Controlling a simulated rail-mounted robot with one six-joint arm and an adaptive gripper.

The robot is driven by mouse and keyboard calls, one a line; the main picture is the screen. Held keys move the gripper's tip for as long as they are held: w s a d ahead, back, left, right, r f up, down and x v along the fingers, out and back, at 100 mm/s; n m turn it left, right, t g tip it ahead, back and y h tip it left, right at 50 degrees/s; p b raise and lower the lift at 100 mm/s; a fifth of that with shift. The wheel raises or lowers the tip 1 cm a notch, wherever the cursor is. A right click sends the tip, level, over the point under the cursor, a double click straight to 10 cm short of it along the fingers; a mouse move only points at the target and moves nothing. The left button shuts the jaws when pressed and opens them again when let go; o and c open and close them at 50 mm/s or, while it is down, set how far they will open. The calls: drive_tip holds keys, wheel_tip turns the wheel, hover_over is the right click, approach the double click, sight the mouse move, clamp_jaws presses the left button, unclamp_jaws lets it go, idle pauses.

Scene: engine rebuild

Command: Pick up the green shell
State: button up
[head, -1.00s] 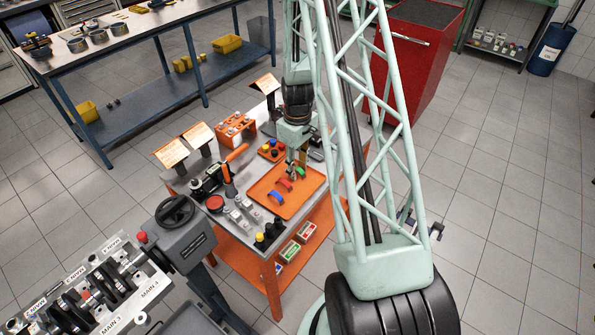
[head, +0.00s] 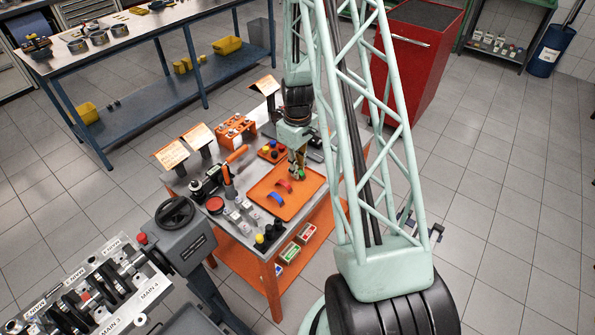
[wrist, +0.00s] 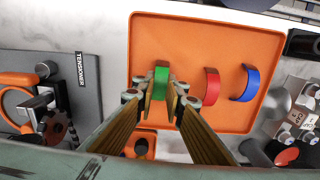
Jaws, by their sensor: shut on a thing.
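The green shell (wrist: 160,83) is a small curved piece between my fingertips in the wrist view. My gripper (wrist: 161,90) is shut on it, over the left part of the orange tray (wrist: 180,30). In the head view the green shell (head: 301,174) shows as a small spot at the tip of my gripper (head: 298,170). I cannot tell whether the shell still touches the tray. A red shell (wrist: 211,85) and a blue shell (wrist: 245,83) lie apart on the tray to the right of it.
A grey tensioner board (wrist: 50,75) with a tool lies left of the tray. Knobs and blocks (wrist: 300,115) stand to the right. An orange rack (head: 235,129) and sign stands (head: 172,153) are at the bench's back.

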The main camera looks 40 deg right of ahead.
drive_tip(key=shift+r, duration=0.2)
drive_tip(key=shift+r, duration=1.45)
drive_tip(key=s+a+r+b, duration=0.1)
drive_tip(key=s, duration=1.5)
drive_tip(key=shift+a+r, duration=0.2)
drive_tip(key=shift+r, duration=0.1)
drive_tip(key=shift+r, duration=0.3)
wheel_tip(320, 180, up, 15)
drive_tip(key=p, duration=0.8)
idle(2.6)
